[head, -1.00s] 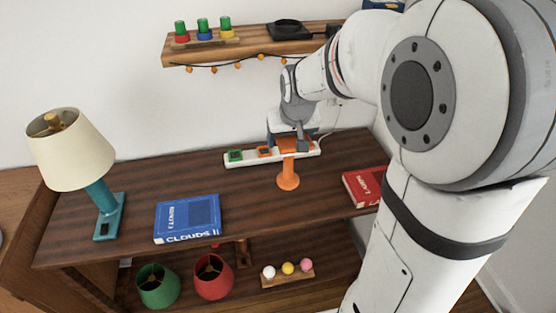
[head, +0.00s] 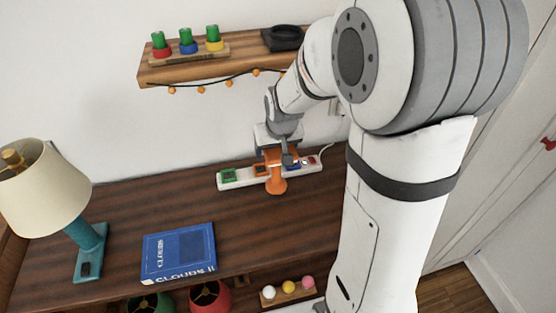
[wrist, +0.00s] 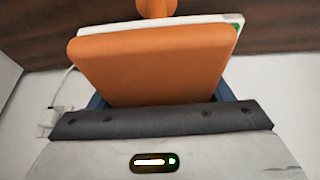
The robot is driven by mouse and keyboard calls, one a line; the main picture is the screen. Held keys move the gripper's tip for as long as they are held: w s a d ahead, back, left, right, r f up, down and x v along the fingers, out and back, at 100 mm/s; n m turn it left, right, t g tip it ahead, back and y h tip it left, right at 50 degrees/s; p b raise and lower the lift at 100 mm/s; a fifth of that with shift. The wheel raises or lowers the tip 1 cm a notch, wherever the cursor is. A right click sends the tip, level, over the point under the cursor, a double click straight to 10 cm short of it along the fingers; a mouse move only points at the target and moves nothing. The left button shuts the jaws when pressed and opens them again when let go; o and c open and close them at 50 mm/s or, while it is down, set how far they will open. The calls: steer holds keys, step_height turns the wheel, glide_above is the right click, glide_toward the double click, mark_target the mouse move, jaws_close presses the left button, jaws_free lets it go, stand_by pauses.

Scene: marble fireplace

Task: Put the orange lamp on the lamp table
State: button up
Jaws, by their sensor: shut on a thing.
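The orange lamp (head: 276,183) is at the back of the dark wooden table, in front of the power strip. In the head view it shows a wide upper part, a short stem and a round flared lower end. My gripper (head: 275,158) is shut on its upper part from above. The lower end appears slightly above the tabletop (head: 125,205). In the wrist view an orange slab (wrist: 152,62) fills the space before the jaws, with a round orange part beyond it. The fingertips are mostly hidden. I cannot tell whether this table is the lamp table.
A teal lamp (head: 92,252) with a cream shade stands at left, near a blue book (head: 178,253). The white power strip (head: 205,180) lies behind the orange lamp. A wall shelf (head: 160,72) is above. Two shades and several balls sit below.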

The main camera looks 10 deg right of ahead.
mark_target(278, 171)
steer(key=shift+s+f, duration=0.1)
steer(key=shift+f, duration=1.75)
steer(key=shift+f, duration=0.2)
steer(key=o, duration=1.5)
steer(key=shift+o, duration=0.2)
